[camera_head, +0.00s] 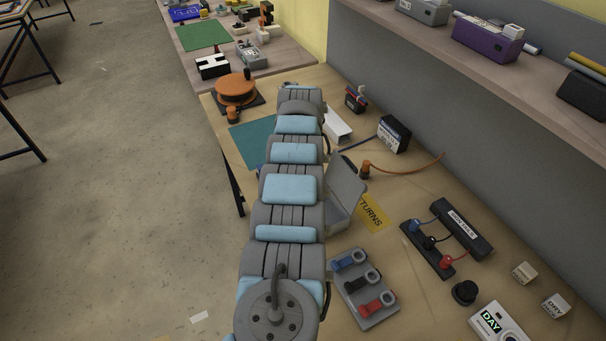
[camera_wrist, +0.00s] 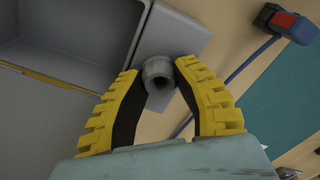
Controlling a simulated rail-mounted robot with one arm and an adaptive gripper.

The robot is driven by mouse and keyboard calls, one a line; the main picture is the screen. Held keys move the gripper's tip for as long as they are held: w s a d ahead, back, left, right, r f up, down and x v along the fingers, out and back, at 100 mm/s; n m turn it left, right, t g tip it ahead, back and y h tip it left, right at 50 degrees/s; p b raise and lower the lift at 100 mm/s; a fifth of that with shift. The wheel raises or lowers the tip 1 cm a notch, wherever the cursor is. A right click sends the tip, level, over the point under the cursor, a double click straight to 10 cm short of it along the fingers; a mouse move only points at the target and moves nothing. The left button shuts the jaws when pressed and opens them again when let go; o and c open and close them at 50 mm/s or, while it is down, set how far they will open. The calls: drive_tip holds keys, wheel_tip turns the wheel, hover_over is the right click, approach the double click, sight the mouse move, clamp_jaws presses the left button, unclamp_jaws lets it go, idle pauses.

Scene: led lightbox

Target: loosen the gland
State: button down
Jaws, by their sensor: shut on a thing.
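The gland is a round grey fitting (camera_wrist: 157,75) with a dark hole, on the outer wall of a grey box in the wrist view. My gripper (camera_wrist: 159,71), with yellow ribbed fingers and black inner pads, is shut on the gland, one fingertip on each side. The open box (camera_wrist: 75,40) fills the upper left of that view. In the head view the grey box (camera_head: 337,217) stands with its lid (camera_head: 347,183) raised, right of my arm. My gripper and the gland are hidden there behind my arm.
A blue rod or cable (camera_wrist: 250,62) runs near my right finger to a red and blue block (camera_wrist: 287,22). A teal mat (camera_head: 250,140) lies beyond the box. A tray of coloured clamps (camera_head: 363,287) stands nearby. A black-and-white box (camera_head: 393,134) is at the wall.

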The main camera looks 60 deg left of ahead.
drive_tip(key=shift+f, duration=0.2)
drive_tip(key=shift+n+b, duration=1)
drive_tip(key=shift+n, duration=0.2)
drive_tip(key=shift+r+n, duration=0.1)
drive_tip(key=shift+n, duration=0.4)
drive_tip(key=c, duration=0.8)
unclamp_jaws()
drive_tip(key=shift+r, duration=0.1)
drive_tip(key=shift+r, duration=0.1)
